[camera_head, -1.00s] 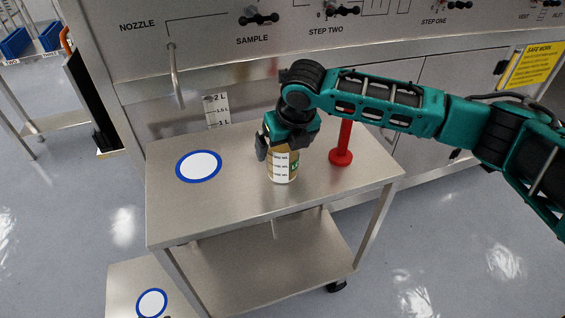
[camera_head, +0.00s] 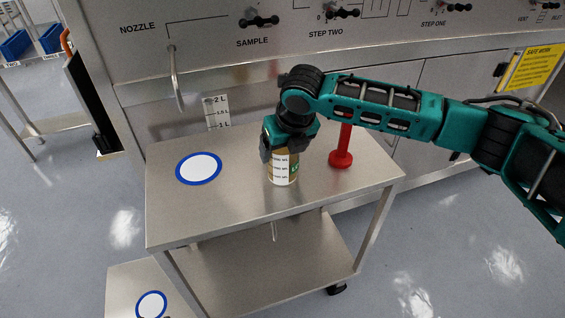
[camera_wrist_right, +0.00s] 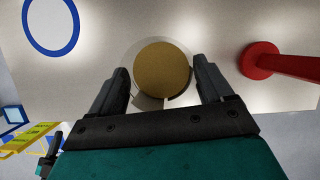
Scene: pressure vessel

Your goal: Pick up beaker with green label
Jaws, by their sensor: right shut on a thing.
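The beaker (camera_head: 283,175) stands upright on the steel cart top. It has brown contents, a white scale on its front and a bit of green label at its right side. My right gripper (camera_head: 281,156) reaches down over it from above and is shut on its upper part. In the right wrist view the beaker (camera_wrist_right: 162,70) shows from above as a brown disc between the two dark fingers. My left gripper is not in view.
The cart top (camera_head: 225,215) has a blue-ringed white circle (camera_head: 199,168) left of the beaker and a red stand (camera_head: 341,159) to its right. A steel panel with a nozzle (camera_head: 175,80) stands behind. The cart's front area is clear.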

